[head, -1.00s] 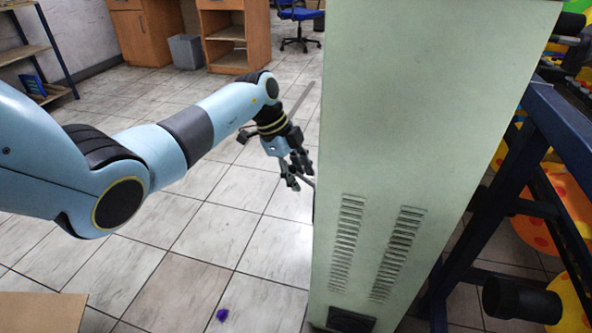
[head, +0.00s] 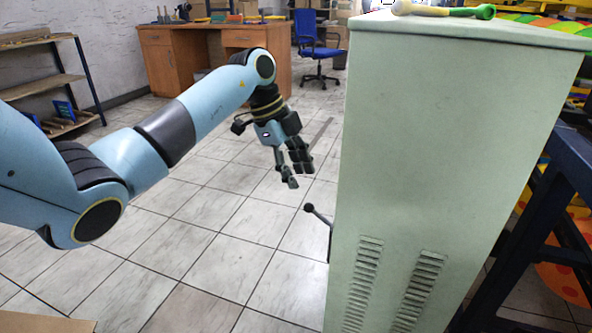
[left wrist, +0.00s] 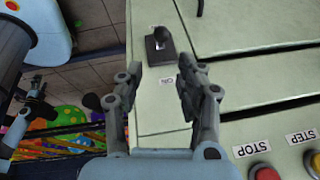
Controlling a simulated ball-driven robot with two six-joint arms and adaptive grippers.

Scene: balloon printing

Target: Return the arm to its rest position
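My left gripper (head: 293,168) hangs in the air left of the pale green cabinet (head: 440,130), clear of it. Its two fingers stand apart with nothing between them, as the left wrist view (left wrist: 160,85) also shows. A black ball-ended lever (head: 317,213) sticks out from the cabinet's left side, below and right of the fingertips and apart from them. In the left wrist view the lever's dark knob (left wrist: 165,38) shows beyond the fingers, near an "ON" label. A dark jointed part at the left of that view may be my right gripper; its fingers are unclear.
Red and yellow buttons with STOP (left wrist: 252,148) and STEP labels are on the machine. A yellow-green handled tool (head: 445,10) lies on the cabinet top. A blue chair (head: 315,45), wooden desk (head: 175,60) and shelf (head: 45,85) stand behind open tiled floor.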

